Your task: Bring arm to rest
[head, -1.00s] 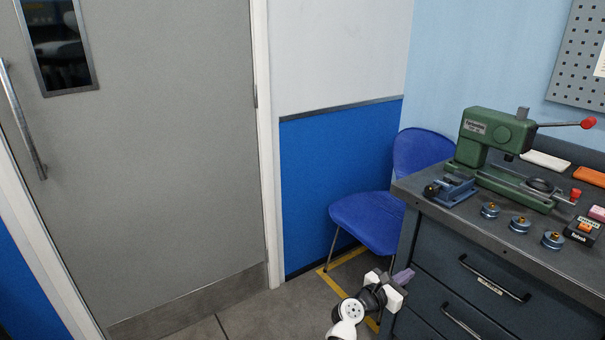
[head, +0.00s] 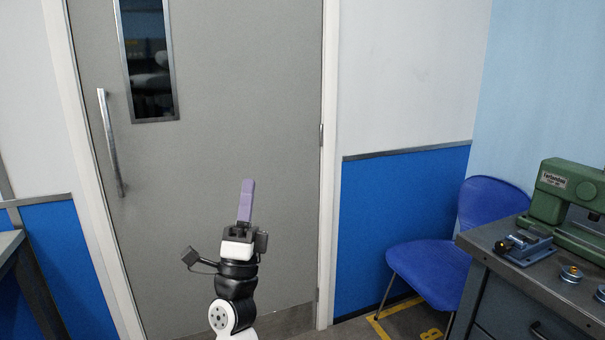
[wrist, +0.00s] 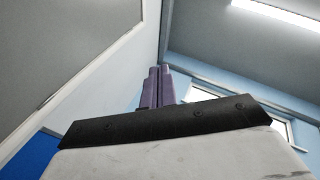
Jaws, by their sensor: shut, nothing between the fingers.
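My gripper (head: 247,186) points upward in the head view, in front of the grey door. Its purple fingers are shut together with nothing between them. In the wrist view the two fingers (wrist: 158,70) stand side by side against the wall and ceiling. My arm rises from the bottom edge of the head view, and its lower part is out of the picture.
The grey door (head: 270,110) with its long handle (head: 110,145) is behind my arm. A blue chair (head: 432,268) stands to the right. A bench (head: 485,250) with a green press (head: 562,195) is at the right edge. Another table (head: 10,243) shows at the left edge.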

